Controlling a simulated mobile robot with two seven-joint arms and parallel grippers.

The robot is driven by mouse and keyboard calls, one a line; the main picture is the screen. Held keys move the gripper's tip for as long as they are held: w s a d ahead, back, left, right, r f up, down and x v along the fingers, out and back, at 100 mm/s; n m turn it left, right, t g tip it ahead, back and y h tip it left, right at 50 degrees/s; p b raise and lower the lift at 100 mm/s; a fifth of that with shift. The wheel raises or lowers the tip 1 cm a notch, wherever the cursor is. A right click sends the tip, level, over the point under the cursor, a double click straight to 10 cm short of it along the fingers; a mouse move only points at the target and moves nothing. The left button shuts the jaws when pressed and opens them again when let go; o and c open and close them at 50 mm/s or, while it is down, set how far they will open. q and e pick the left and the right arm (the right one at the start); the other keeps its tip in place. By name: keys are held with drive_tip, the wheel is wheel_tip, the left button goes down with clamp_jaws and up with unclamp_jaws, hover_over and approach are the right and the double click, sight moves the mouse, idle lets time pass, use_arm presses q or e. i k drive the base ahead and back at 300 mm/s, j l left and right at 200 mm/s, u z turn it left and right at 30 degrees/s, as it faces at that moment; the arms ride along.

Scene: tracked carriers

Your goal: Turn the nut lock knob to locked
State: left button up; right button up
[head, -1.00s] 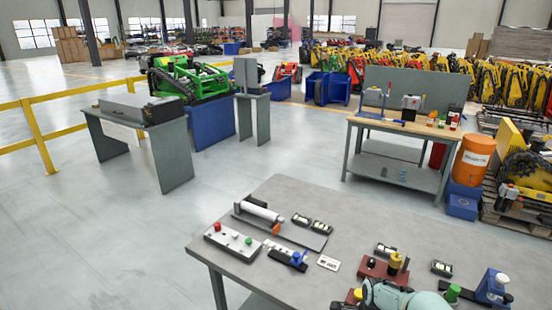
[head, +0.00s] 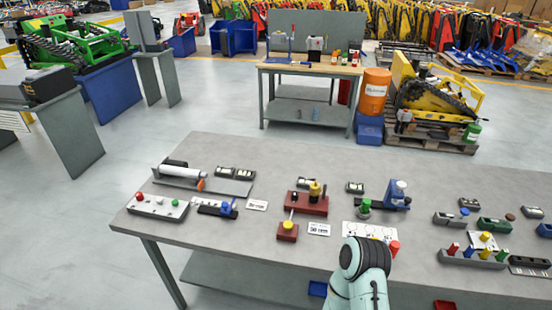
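Several small fixtures stand on the grey table (head: 262,160), and none can be told for certain as the nut lock knob. A blue knob (head: 226,209) sits on a black base at the left. A dark red fixture (head: 306,206) with a brass-yellow top stands mid-table. A small red block with a yellow top (head: 287,230) is in front of it. A blue fixture (head: 397,195) stands right of these, beside a green knob (head: 364,206). Labels and knob positions are too small to read. Neither gripper shows; only a pale arm part of mine with a black joint rises at the bottom centre.
A grey box with red, white and green buttons (head: 157,206) is at the table's left, by a white cylinder (head: 185,173). Coloured blocks (head: 475,250) crowd the right. The table's rear strip is clear. A wooden-topped bench (head: 310,68) and an orange barrel (head: 373,92) stand behind.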

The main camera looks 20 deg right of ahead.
sight(294, 195)
drive_tip(key=i+z, duration=0.15)
drive_tip(key=z, duration=0.2)
drive_tip(key=i+z, duration=0.1)
drive_tip(key=z, duration=0.25)
drive_tip(key=i+z, duration=0.15)
drive_tip(key=z, duration=0.2)
